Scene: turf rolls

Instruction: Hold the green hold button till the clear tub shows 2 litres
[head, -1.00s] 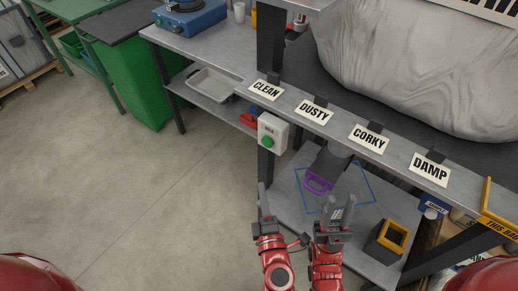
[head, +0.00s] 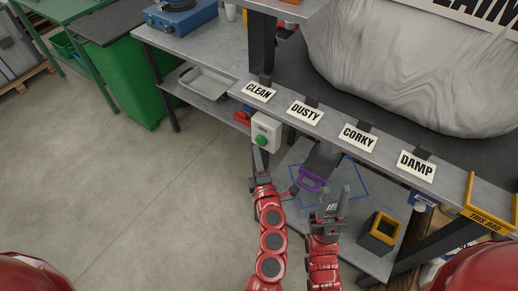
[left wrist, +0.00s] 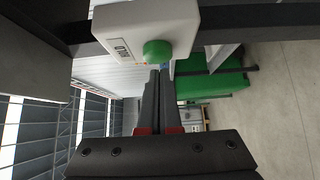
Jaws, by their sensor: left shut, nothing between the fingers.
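The green hold button (head: 261,140) sits on a white box marked HOLD (head: 272,131), fixed to the bench's front post. In the left wrist view the button (left wrist: 157,52) is right at the fingertips. My left gripper (head: 256,160) is shut and empty, its tips just below the button; I cannot tell whether they touch it. My right gripper (head: 333,197) is over the lower shelf with its fingers apart. A purple handle-like part (head: 311,179) shows under the bench, within a blue outline. I cannot make out the clear tub or any litre reading.
The bench edge carries labels CLEAN (head: 259,91), DUSTY (head: 305,112), CORKY (head: 358,136) and DAMP (head: 417,165). A black box with a yellow rim (head: 381,232) stands on the lower shelf (head: 350,252). A grey tray (head: 204,84) is at left. The floor left is clear.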

